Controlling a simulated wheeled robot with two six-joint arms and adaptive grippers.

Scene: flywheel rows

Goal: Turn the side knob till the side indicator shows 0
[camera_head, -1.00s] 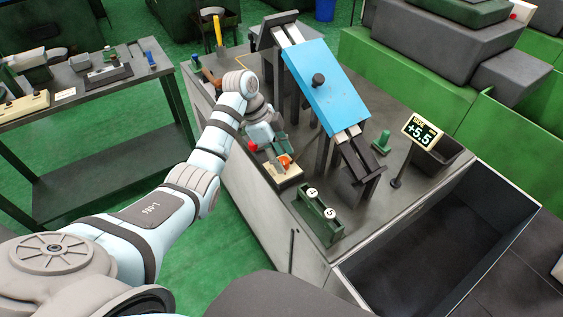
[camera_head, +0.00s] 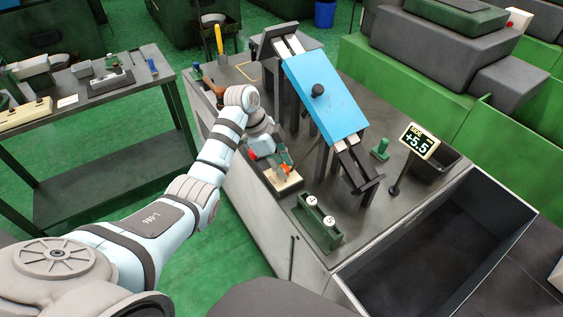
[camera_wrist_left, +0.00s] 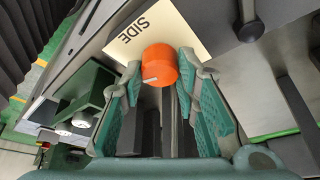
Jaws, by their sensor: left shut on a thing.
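The orange side knob (camera_head: 285,170) stands on a pale plate (camera_head: 292,182) at the near left edge of the bench. In the left wrist view the knob (camera_wrist_left: 160,66) has a white mark on its face, and the plate (camera_wrist_left: 185,28) reads SIDE. My left gripper (camera_head: 279,166) is shut on the knob, with its green fingers (camera_wrist_left: 160,82) on either side of it. The side indicator (camera_head: 419,141) stands on a post at the right of the bench and reads +5.5. My right gripper is not in view.
A blue sloped panel (camera_head: 323,100) on a dark frame stands just right of my left gripper. A green block with two white dials (camera_head: 318,226) is in front of the knob. A large open dark bin (camera_head: 440,255) is at the front right.

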